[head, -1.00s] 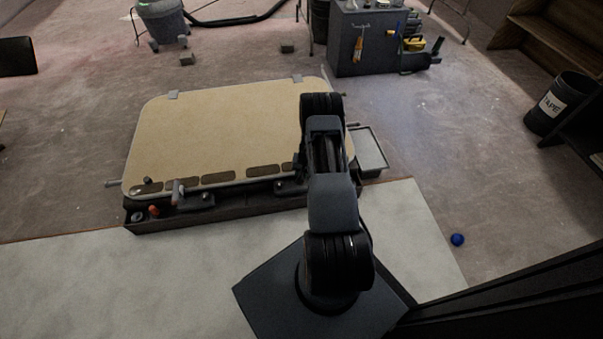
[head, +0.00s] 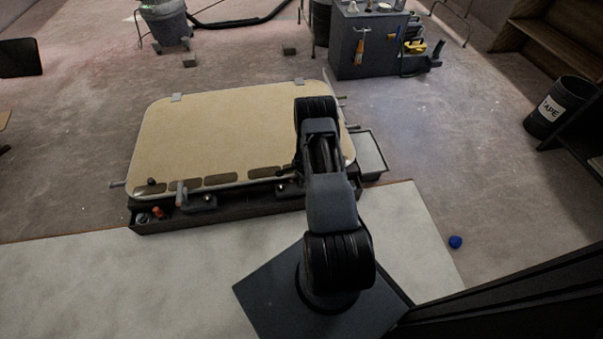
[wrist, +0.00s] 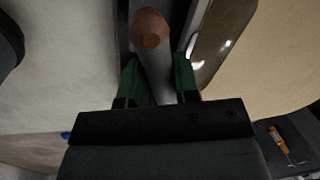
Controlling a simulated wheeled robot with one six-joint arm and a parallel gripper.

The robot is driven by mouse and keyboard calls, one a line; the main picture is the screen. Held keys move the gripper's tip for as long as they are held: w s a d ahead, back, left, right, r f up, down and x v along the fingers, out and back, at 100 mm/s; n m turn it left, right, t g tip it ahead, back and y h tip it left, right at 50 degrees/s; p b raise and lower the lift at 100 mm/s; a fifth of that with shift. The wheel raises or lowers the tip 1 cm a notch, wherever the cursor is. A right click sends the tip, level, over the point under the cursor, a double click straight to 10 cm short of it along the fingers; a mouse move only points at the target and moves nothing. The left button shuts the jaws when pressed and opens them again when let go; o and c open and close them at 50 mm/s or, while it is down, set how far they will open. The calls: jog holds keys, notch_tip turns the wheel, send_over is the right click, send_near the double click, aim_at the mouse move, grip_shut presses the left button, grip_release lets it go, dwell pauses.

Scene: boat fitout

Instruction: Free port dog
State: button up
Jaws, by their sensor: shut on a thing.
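My gripper (wrist: 158,72) has two green fingers, one on each side of a grey dog handle (wrist: 157,88) with a round reddish-brown knob (wrist: 150,29). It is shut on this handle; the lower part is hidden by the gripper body. In the head view my own arm hides the gripper and the held handle. A pale tan hatch lid (head: 225,130) lies on a dark frame. Another lever with a pinkish grip (head: 181,192) stands at the lid's front left, apart from my gripper. Which one is the port dog I cannot tell from markings.
A dark tray (head: 235,211) runs along the lid's front, with small items at its left end. A shallow grey tray (head: 369,153) sits right of the lid. A blue ball (head: 455,242) lies on the floor at right. A grey tool cabinet (head: 357,52) stands behind.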

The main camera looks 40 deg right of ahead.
jog(key=shift+w+r+m+h+p, duration=0.1)
jog(key=shift+w+m+h+p, duration=0.1)
jog(key=shift+m+p, duration=0.75)
jog(key=shift+w+r+m+h+p, duration=0.1)
jog(key=shift+m+h+p, duration=0.1)
jog(key=shift+m+p, duration=0.7)
jog(key=shift+f+m, duration=0.1)
jog(key=shift+m, duration=0.35)
jog(key=o, duration=0.9)
jog(key=shift+s, duration=0.1)
jog(key=p+v, duration=0.4)
jog(key=v, duration=0.9)
jog(key=shift+r, duration=0.4)
jog(key=shift+n, duration=0.3)
